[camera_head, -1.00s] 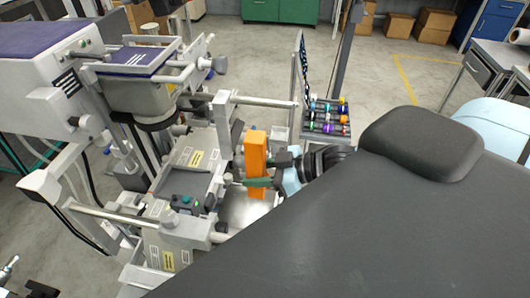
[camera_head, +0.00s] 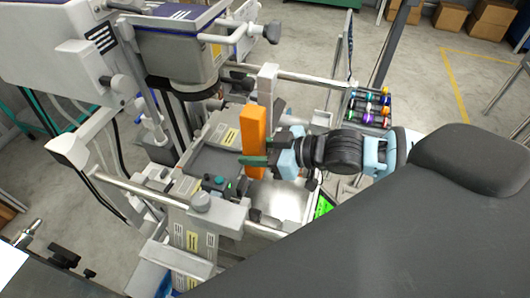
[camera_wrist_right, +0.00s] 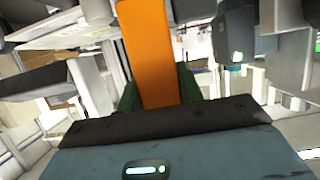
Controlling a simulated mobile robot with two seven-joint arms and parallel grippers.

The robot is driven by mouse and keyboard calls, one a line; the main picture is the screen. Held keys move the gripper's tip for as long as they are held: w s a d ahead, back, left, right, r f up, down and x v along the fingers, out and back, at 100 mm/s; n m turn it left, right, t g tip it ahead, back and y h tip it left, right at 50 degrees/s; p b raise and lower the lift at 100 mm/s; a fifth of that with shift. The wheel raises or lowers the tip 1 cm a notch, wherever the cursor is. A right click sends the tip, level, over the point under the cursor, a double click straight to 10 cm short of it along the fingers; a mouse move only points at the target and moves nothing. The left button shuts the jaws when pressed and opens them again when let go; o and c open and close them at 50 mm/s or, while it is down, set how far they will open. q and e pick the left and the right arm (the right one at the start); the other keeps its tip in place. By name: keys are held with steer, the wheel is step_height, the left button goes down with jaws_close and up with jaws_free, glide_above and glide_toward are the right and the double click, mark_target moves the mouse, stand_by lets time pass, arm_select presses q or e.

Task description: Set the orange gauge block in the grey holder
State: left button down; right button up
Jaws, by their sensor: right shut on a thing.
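The orange gauge block (camera_head: 253,128) stands upright, long and narrow, over the middle of the grey machine. My right gripper (camera_head: 256,161) comes in from the right, and its green fingers are shut on the block's lower part. In the right wrist view the block (camera_wrist_right: 150,50) rises between the fingers, its upper end cut off by the frame edge. The block's lower end is near a flat metal plate (camera_head: 280,200); I cannot tell whether it touches anything. I cannot pick out the grey holder for certain among the machine's grey parts. My left gripper is not in view.
The machine's rails and a grey upright post (camera_head: 267,84) stand close around the block. A large grey and purple head (camera_head: 180,45) overhangs behind left. A rack of coloured reels (camera_head: 370,105) stands to the right. The floor beyond is mostly clear.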

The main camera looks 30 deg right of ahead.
steer(key=shift+w+a, duration=1.2)
steer(key=shift+w, duration=0.25)
steer(key=shift+w+a, duration=1.25)
steer(key=shift+w, duration=0.2)
steer(key=shift+w+a, duration=1.2)
steer(key=shift+w, duration=0.25)
steer(key=shift+f, duration=0.45)
steer(key=o, duration=1.2)
steer(key=shift+f, duration=0.1)
steer(key=shift+c, duration=0.2)
steer(key=shift+s+d, duration=0.1)
steer(key=v, duration=0.7)
steer(key=shift+s, duration=0.25)
steer(key=shift+d, duration=0.2)
